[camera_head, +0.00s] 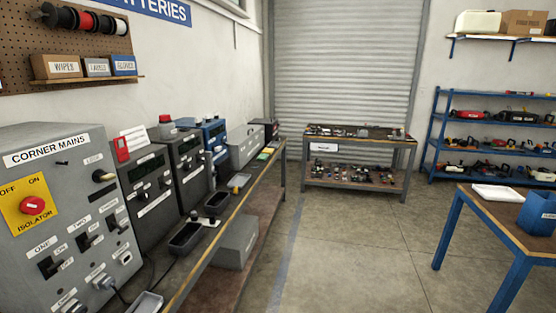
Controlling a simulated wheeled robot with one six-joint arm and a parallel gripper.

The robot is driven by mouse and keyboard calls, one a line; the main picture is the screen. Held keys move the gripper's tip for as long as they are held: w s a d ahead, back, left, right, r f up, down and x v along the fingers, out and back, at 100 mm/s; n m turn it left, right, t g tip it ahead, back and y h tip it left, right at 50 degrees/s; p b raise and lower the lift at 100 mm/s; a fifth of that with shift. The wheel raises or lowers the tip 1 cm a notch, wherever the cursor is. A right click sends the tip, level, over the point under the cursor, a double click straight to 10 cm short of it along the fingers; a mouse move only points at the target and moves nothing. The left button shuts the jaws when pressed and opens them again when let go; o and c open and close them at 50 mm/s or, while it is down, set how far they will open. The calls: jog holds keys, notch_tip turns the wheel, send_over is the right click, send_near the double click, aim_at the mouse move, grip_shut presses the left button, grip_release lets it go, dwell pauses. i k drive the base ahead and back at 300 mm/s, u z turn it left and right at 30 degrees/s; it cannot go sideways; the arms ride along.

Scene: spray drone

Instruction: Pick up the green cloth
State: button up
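A small green and yellow patch (265,155) lies towards the far end of the long bench (219,220) along the left wall. It is too small to tell whether it is a cloth. No other green item that looks like a cloth stands out in the head view. My gripper is not in view.
The long bench carries a grey "CORNER MAINS" box (60,220), more grey units, and dark trays (186,238). A cluttered table (360,140) stands before the shutter. A blue-legged table (510,225) and blue shelves (490,140) are at right. The middle floor (350,250) is clear.

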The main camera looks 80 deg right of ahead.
aim_at(262, 158)
jog(key=z, duration=2.5)
jog(key=k, duration=0.6)
jog(key=z, duration=0.5)
jog(key=i, duration=1.5)
jog(key=z, duration=0.45)
jog(key=i, duration=2.2)
jog(key=u, duration=0.65)
jog(key=i, duration=1.05)
jog(key=u, duration=1.85)
jog(key=i, duration=0.85)
jog(key=u, duration=0.6)
